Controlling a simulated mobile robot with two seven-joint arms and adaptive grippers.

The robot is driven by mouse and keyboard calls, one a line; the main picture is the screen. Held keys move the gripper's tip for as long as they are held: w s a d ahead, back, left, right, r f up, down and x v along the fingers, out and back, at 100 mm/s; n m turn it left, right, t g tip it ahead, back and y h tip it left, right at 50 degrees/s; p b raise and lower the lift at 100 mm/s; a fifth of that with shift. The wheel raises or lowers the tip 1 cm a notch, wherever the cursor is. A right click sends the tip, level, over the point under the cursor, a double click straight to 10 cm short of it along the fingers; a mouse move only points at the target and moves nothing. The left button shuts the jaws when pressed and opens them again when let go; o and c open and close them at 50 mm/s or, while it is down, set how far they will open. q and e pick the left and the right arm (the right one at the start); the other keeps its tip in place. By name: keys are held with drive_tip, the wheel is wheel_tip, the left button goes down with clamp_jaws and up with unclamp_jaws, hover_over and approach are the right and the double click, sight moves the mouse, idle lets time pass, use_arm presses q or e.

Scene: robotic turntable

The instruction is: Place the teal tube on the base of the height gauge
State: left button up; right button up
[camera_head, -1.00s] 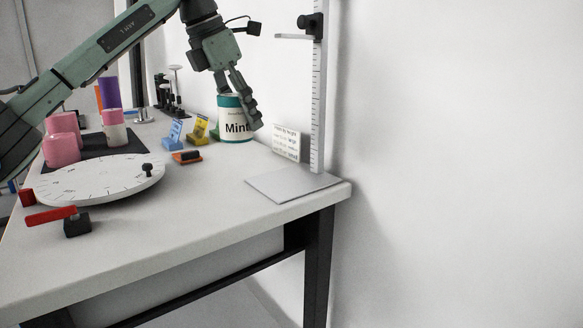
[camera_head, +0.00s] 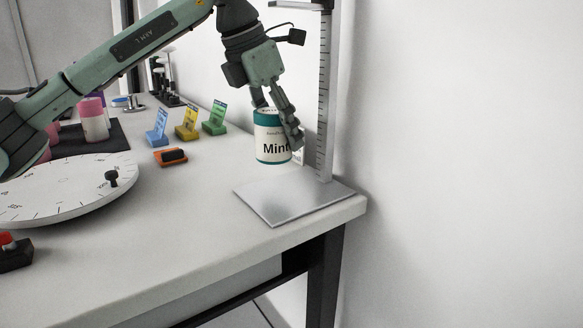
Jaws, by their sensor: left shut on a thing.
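The teal tube (camera_head: 268,150), a white cylinder with teal bands and the word "Mint", is in my left gripper (camera_head: 277,122). The gripper comes down from above, with one finger along the tube's right side and the other at its upper back. The height gauge has a flat grey base (camera_head: 300,204) at the table's right end and an upright scale post (camera_head: 325,100). The tube appears behind and left of the base, apart from the post. A faint dark patch lies on the base. My right gripper is not in view.
Blue (camera_head: 157,129), yellow (camera_head: 187,122) and green (camera_head: 214,118) card stands and an orange block (camera_head: 171,156) stand left of the tube. A white turntable (camera_head: 75,195) is at left. The gauge base is bare. The gauge's arm (camera_head: 300,5) juts left near the top.

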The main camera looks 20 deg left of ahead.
use_arm(q)
drive_tip(key=shift+s+d+f, duration=0.4)
drive_tip(key=shift+d+f, duration=0.05)
drive_tip(key=shift+d, duration=0.15)
drive_tip(key=shift+s+d+f, duration=0.4)
drive_tip(key=shift+d, duration=0.2)
wheel_tip(320, 180, down, 4)
drive_tip(key=shift+r, duration=0.1)
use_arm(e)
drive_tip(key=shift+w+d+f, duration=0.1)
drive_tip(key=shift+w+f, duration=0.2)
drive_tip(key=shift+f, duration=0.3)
use_arm(q)
drive_tip(key=shift+f, duration=0.2)
